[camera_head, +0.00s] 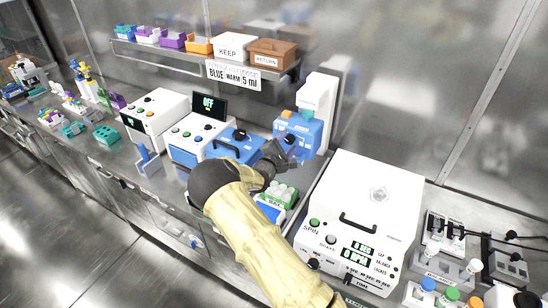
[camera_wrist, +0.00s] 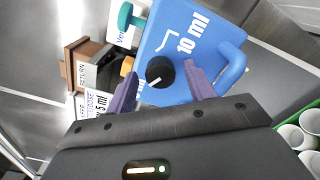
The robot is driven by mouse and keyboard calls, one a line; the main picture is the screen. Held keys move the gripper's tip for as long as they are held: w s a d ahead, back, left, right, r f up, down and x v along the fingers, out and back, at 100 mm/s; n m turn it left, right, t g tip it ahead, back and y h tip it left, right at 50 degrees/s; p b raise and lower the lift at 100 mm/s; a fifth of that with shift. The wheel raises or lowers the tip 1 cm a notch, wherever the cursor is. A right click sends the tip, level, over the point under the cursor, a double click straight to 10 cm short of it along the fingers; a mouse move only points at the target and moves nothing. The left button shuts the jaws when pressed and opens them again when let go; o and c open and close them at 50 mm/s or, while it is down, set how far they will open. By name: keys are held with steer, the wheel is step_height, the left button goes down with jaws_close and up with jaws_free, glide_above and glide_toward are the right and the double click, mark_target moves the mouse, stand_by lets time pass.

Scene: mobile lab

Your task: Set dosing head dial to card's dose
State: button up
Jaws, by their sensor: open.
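The dosing head (camera_head: 303,130) is a blue box on a white stand, beyond my gripper. In the wrist view its blue face (camera_wrist: 205,62) shows a large "10 ml" label and a white line mark. Its round black dial (camera_wrist: 160,72) has a white pointer stroke toward the lower left. My gripper (camera_wrist: 160,70) is open, its purple fingers on either side of the dial; I cannot tell whether they touch it. The left finger partly hides white lettering beside the dial. The card (camera_head: 232,76) on the shelf front reads "BLUE WARM 5 ml"; its top line is unclear.
The shelf (camera_head: 150,48) carries a white KEEP box (camera_head: 233,48) and a brown RETURN box (camera_head: 272,53). A white SPIN machine (camera_head: 362,205) stands right of my arm. A green rack with white-topped vials (camera_head: 283,193) sits below my gripper. White instruments (camera_head: 195,138) stand to the left.

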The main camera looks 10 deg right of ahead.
steer(key=b+v, duration=0.4)
steer(key=v, duration=1.3)
steer(key=shift+w, duration=0.2)
steer(key=d+f+m+g+y, duration=0.2)
steer(key=d+m+g+y, duration=0.1)
steer(key=d+m+y, duration=0.15)
steer(key=s+d+r+m+g+y, duration=0.2)
steer(key=s+m, duration=0.4)
steer(key=s, duration=0.7)
steer(key=s+d+r+m+g+y, duration=0.2)
steer(key=s+d+m+g+y, duration=0.2)
steer(key=s, duration=0.9)
steer(key=m+g, duration=0.3)
steer(key=shift+s+r, duration=0.2)
